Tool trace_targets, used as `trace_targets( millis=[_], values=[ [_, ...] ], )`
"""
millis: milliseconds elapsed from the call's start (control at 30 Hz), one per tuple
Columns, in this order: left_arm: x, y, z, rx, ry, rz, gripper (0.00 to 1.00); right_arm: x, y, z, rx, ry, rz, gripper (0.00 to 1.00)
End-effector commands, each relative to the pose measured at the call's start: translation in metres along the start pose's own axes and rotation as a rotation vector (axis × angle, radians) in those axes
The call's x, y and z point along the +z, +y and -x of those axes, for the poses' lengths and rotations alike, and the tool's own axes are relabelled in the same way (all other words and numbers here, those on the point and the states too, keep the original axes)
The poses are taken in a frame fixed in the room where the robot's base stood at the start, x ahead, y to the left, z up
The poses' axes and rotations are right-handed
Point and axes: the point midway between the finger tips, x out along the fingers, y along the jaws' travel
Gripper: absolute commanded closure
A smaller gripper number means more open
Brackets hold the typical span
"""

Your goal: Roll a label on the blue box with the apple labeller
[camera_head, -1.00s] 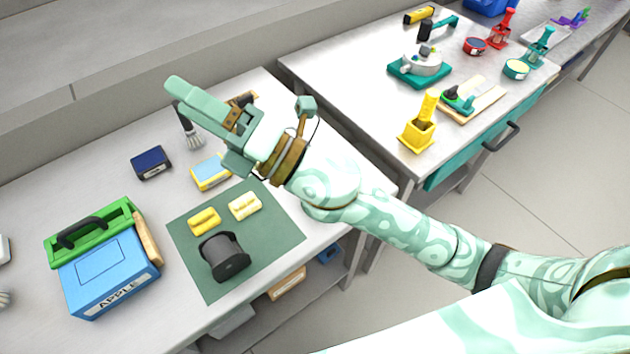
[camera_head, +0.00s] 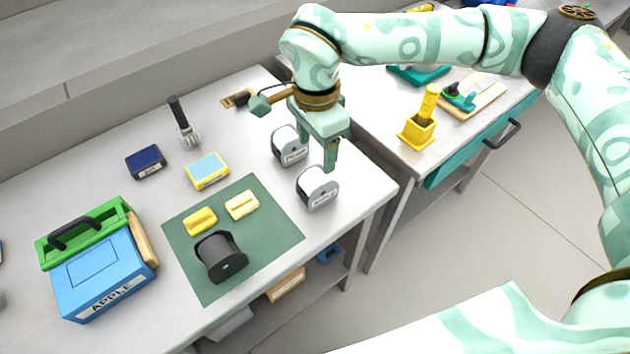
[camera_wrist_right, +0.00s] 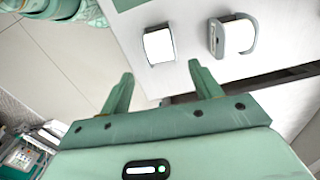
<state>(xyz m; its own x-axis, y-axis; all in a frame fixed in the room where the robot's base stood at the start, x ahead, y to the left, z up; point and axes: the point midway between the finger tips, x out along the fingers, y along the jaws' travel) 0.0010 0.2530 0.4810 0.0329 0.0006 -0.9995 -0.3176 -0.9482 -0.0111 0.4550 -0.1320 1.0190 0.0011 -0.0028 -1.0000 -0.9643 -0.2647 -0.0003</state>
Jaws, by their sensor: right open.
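My right gripper (camera_head: 327,160) is open and empty, pointing down over the right end of the near table. Its fingers (camera_wrist_right: 160,75) show with a gap between them in the wrist view. Just below it stands a grey-and-white roll holder marked APPLE (camera_head: 317,190). A similar roll holder (camera_head: 290,146) stands behind it, its marking too small to read. Both holders seem to show in the wrist view, beyond the fingertips, untouched. A large blue box (camera_head: 95,275) with an APPLE plate on its front stands at the left. My left gripper is not in view.
A green mat (camera_head: 270,230) holds a black spool (camera_head: 220,257) and two yellow blocks. A small navy box (camera_head: 145,161), a yellow-and-blue box (camera_head: 207,170) and a black-handled tool (camera_head: 184,122) stand behind. A second table with a yellow stamp (camera_head: 418,128) is right, across a gap.

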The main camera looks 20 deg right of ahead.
Motion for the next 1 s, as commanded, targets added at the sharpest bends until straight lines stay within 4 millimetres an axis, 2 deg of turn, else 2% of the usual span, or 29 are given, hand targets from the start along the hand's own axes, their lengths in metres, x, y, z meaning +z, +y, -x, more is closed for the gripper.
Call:
trace_targets(
  millis=[33,300,400,567,833,1000],
  values=[
    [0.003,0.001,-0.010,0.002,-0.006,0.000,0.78,0.000,0.000,-0.014,0.005,-0.002,0.000,0.36],
    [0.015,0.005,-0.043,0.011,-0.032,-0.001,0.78,0.001,0.000,-0.060,0.006,-0.004,0.000,0.36],
    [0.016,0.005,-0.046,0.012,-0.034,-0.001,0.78,0.001,0.000,-0.071,0.004,-0.003,0.001,0.36],
    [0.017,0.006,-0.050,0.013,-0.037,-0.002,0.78,0.001,0.000,-0.081,0.002,-0.003,0.001,0.36],
    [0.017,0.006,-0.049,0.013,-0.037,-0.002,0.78,0.001,0.000,-0.081,0.000,-0.003,0.001,0.36],
    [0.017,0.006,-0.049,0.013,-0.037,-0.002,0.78,0.001,0.000,-0.081,0.000,-0.003,0.001,0.60]
  ],
)
